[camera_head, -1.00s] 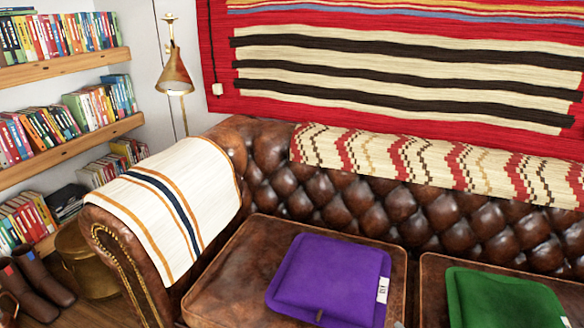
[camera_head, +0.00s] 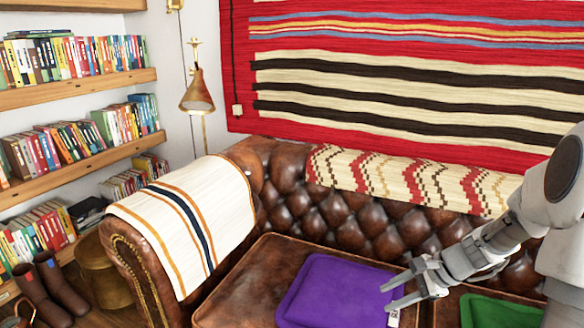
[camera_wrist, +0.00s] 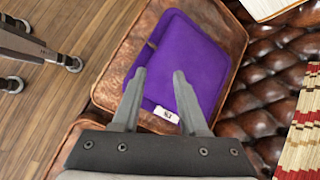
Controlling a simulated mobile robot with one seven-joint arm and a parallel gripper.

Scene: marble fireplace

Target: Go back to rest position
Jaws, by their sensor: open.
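My gripper (camera_head: 397,290) is open and empty. In the head view it is at the lower right, by the right edge of the purple cushion (camera_head: 330,291), on my grey arm. In the wrist view my gripper (camera_wrist: 158,78) has its two fingers apart, with the purple cushion (camera_wrist: 188,52) beyond them. The cushion lies flat on a brown leather seat, and its white tag shows between the fingers. I cannot tell the exact gap between fingertips and cushion.
The tufted leather sofa (camera_head: 345,219) has a striped cloth (camera_head: 190,222) over its left arm and a patterned cloth (camera_head: 405,181) on its back. A green cushion (camera_head: 490,312) lies at the right. Bookshelves (camera_head: 90,88) and a brass lamp (camera_head: 197,95) stand left. Wood floor (camera_wrist: 55,110) is clear in places.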

